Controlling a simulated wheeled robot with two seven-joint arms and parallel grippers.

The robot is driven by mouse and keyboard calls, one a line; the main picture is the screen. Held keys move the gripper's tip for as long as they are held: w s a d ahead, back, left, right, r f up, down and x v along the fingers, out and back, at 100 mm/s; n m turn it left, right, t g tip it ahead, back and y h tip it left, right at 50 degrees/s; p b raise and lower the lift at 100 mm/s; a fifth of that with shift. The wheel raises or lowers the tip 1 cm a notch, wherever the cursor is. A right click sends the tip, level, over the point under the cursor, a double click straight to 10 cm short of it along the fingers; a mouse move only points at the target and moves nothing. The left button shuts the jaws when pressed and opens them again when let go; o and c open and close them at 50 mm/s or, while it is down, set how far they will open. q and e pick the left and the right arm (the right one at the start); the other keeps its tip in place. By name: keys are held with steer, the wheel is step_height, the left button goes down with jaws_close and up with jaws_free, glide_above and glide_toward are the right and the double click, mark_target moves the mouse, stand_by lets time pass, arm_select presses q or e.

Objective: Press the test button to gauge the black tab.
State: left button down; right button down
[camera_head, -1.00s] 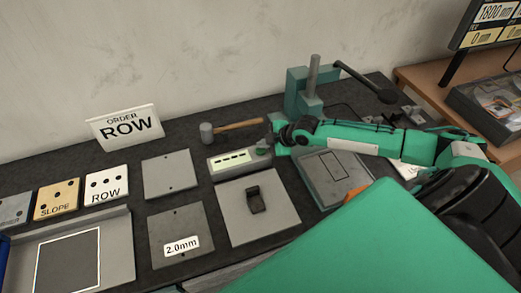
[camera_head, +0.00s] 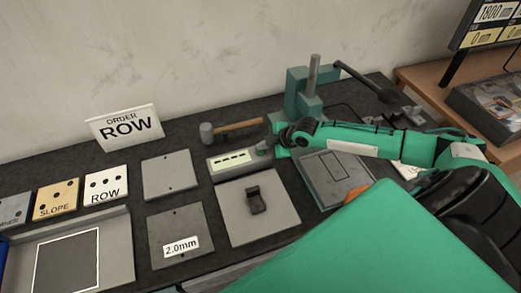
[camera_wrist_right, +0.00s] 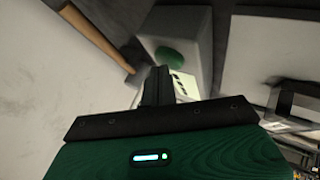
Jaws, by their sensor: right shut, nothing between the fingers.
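The black tab (camera_head: 256,199) stands on a grey plate (camera_head: 276,222) in the head view. Behind that plate is a grey test box (camera_head: 219,174) with a pale green display (camera_head: 232,160) showing several dashes. A green round button (camera_wrist_right: 167,55) is on the box in the right wrist view. My right gripper (camera_head: 268,147) is shut and empty at the right end of the box, by the button. Its dark fingers also show in the right wrist view (camera_wrist_right: 157,86). I cannot tell whether the fingertips touch the button. My left gripper is out of view.
A hammer (camera_head: 236,129) lies behind the box. A teal lever press (camera_head: 303,95) stands at the back right. Grey plates, one marked 2.0mm (camera_head: 181,247), lie left of the tab's plate. A ROW sign (camera_head: 126,128) stands at the back left.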

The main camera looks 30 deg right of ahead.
mark_target(264, 151)
steer(key=shift+f, duration=0.15)
stand_by(0.4)
steer(key=shift+r+p, duration=0.7)
steer(key=shift+r, duration=0.2)
step_height(264, 151, up, 5)
steer(key=p, duration=0.4)
stand_by(0.6)
